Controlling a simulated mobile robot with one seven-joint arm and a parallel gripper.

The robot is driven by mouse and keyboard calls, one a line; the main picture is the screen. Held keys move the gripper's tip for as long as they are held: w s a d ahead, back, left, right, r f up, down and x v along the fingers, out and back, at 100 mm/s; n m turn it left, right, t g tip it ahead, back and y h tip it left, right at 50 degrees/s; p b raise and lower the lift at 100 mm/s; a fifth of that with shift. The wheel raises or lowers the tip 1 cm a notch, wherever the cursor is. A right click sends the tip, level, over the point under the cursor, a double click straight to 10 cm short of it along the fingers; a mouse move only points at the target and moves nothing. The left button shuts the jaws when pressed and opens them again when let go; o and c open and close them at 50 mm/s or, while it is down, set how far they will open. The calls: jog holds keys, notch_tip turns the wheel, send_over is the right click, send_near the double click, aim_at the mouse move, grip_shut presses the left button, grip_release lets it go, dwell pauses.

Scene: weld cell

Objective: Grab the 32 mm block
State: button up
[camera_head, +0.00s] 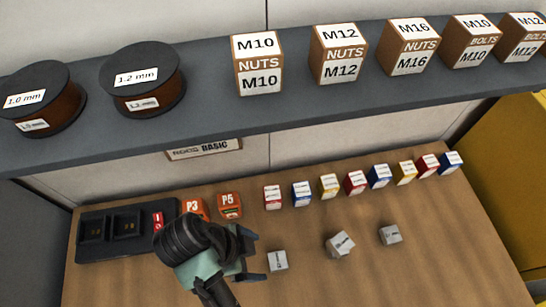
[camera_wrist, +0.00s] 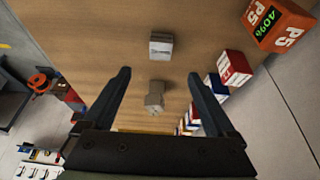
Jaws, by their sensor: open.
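Three small light-grey blocks stand on the wooden table, and their labels are too small to read, so I cannot tell which is the 32 mm one. In the head view, the left block (camera_head: 278,261) is nearest my gripper, the middle block (camera_head: 341,243) is turned at an angle, and the right block (camera_head: 391,235) is farthest. My gripper (camera_head: 254,255) is open and empty, just left of the left block. In the wrist view, one grey block (camera_wrist: 161,46) and another grey block (camera_wrist: 154,98) show between or beyond the fingers of my gripper (camera_wrist: 160,76).
A row of small coloured boxes (camera_head: 356,183) lines the table's back. Orange P3 and P5 boxes (camera_head: 229,205) and a dark tray (camera_head: 96,249) stand to the left. A grey shelf (camera_head: 215,110) with spools and nut boxes is above. The front right of the table (camera_head: 430,275) is clear.

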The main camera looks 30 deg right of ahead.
send_over(277, 261)
jog(key=a, duration=0.2)
jog(key=f, duration=0.6)
jog(key=shift+a, duration=0.2)
jog(key=shift+w+p+x, duration=0.2)
jog(key=shift+p+x, duration=0.1)
jog(key=shift+x, duration=1.15)
jog(key=shift+w+p+x, duration=0.2)
jog(key=shift+p+x, duration=0.05)
jog(key=shift+x, duration=1.2)
jog(key=shift+a+f, duration=0.1)
jog(key=shift+c, duration=0.2)
grip_shut()
